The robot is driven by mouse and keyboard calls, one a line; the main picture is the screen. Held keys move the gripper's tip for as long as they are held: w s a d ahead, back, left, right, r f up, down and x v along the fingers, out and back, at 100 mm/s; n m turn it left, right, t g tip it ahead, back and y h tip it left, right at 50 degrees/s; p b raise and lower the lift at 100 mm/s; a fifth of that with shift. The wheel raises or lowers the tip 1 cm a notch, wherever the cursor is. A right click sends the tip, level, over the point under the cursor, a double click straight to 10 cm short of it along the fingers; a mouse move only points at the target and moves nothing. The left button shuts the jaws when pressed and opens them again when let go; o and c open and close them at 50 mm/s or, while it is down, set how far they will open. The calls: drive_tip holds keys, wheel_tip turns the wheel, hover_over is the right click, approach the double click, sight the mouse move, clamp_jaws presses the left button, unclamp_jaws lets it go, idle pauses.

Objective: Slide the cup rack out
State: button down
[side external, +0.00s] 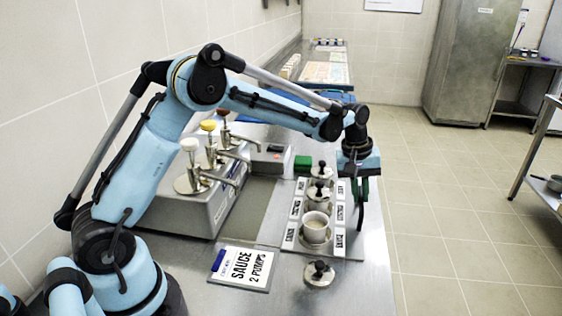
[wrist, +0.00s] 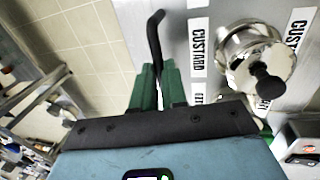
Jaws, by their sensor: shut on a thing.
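The cup rack (side external: 292,246) is a flat grey tray on the steel counter, with white labels along both sides. It holds an open cup (side external: 315,232) at the near end and lidded metal cups (side external: 318,194) behind it. My gripper (side external: 360,188) is at the rack's right edge. In the wrist view its green fingers (wrist: 157,88) are shut on a black bent bar (wrist: 154,38), which looks like the rack's handle. The rack also shows in the wrist view (wrist: 205,60), with a lidded cup (wrist: 250,55) and "CUSTARD" labels. The fingertips' exact contact is partly hidden.
A loose lid (side external: 319,273) sits on the counter in front of the rack. A sauce sign (side external: 241,268) lies to the left. A pump dispenser (side external: 200,200) stands behind it. A green block (side external: 303,163) is beyond the rack. The counter's right edge is close to my gripper.

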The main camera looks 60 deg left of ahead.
drive_tip(key=c, duration=1.2)
unclamp_jaws()
drive_tip(key=shift+o, duration=0.2)
wheel_tip(320, 180, up, 12)
drive_tip(key=s+a, duration=0.1)
drive_tip(key=shift+s+a, duration=0.35)
drive_tip(key=shift+a, duration=0.05)
drive_tip(key=shift+f, duration=0.1)
drive_tip(key=s+r+m+t+y, duration=0.1)
drive_tip(key=s+m+t, duration=0.1)
drive_tip(key=s, duration=0.4)
drive_tip(key=s+r+m+t, duration=0.1)
drive_tip(key=s+m, duration=0.2)
drive_tip(key=s, duration=0.3)
drive_tip(key=s+f+m+t, duration=0.2)
drive_tip(key=s+f+m, duration=0.2)
drive_tip(key=s, duration=0.5)
drive_tip(key=shift+f+t+y, duration=0.3)
drive_tip(key=shift+f, duration=0.4)
